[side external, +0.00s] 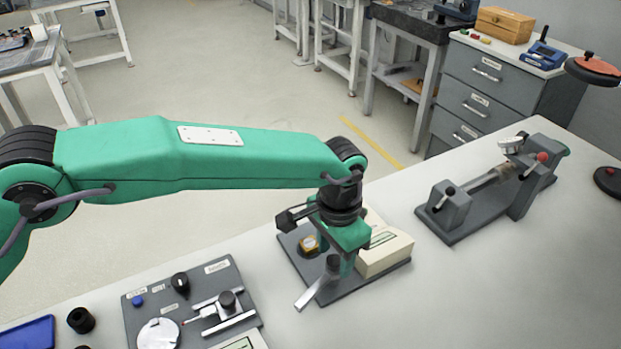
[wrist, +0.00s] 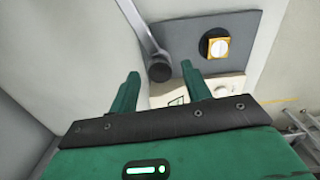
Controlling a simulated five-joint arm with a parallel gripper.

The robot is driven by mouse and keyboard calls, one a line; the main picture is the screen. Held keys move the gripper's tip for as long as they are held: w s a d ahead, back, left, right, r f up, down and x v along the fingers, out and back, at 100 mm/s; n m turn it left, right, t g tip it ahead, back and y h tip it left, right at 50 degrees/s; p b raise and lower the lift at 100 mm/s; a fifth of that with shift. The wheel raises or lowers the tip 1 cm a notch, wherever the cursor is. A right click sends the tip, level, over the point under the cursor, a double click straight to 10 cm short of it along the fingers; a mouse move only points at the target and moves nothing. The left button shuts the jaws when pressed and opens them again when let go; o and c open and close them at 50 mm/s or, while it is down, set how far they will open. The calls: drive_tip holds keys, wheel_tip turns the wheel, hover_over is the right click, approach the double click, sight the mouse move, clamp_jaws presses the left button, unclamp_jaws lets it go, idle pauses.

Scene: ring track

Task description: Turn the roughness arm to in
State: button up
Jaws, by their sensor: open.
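The roughness tester's grey baseplate (side external: 387,281) carries a cream box (side external: 386,252) and a grey bar-like arm (side external: 316,289) with a black knob (side external: 333,264) at one end. In the wrist view the arm (wrist: 143,27) runs up from the knob (wrist: 160,71). My gripper (side external: 338,262) is over the plate, by the knob. In the wrist view my gripper (wrist: 160,70) is open, with the knob between its two green fingertips; I cannot tell whether they touch it. A yellow-framed square piece (wrist: 218,47) sits on a dark round holder. Part of the cream box (wrist: 228,86) is hidden.
A panel (side external: 222,280) with a dial and a black-knobbed slide lies to the left. A black cylinder (side external: 81,320) and a blue tray (side external: 30,336) are farther left. A grey bench fixture (side external: 455,222) stands at the right. The front right of the table is clear.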

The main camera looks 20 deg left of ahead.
drive_tip(key=shift+f, duration=0.25)
clamp_jaws()
